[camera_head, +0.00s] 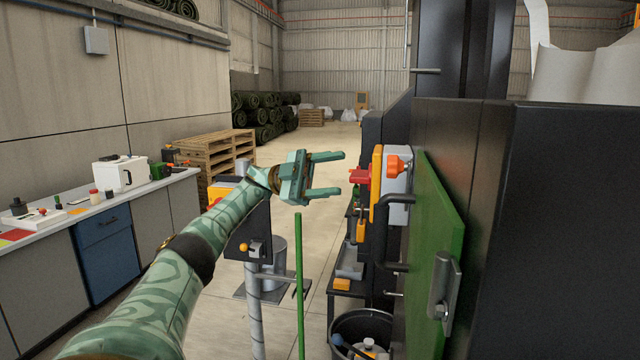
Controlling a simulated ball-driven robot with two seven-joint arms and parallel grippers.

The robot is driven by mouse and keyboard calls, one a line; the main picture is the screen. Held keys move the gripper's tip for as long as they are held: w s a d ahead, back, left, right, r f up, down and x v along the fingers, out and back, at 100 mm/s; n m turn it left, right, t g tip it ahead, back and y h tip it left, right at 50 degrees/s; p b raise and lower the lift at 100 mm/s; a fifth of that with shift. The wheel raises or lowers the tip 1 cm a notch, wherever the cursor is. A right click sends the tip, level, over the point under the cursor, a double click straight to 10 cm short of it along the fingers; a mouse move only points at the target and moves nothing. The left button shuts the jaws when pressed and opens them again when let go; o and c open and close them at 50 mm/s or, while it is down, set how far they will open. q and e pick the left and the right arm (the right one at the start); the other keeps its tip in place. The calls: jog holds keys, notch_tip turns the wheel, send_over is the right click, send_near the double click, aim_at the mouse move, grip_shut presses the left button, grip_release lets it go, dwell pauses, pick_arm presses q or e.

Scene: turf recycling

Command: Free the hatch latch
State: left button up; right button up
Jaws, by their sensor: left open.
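A green hatch panel (432,215) is on the side of the dark machine at the right. A grey metal latch (443,290) is on its lower right part; whether it is engaged I cannot tell. My left gripper (341,173) is open and empty, its two fingers pointing right. It is up and to the left of the latch, apart from it. My right gripper is not in view.
A grey box with an orange-red knob (398,165) is left of the hatch. A dark bucket (362,328) stands below it. A green pole (299,285) stands before my arm. A counter (150,183) runs along the left. Open floor lies beyond.

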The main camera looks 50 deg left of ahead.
pick_arm(q)
jog(key=shift+b+v, duration=0.45)
jog(key=shift+v, duration=1.05)
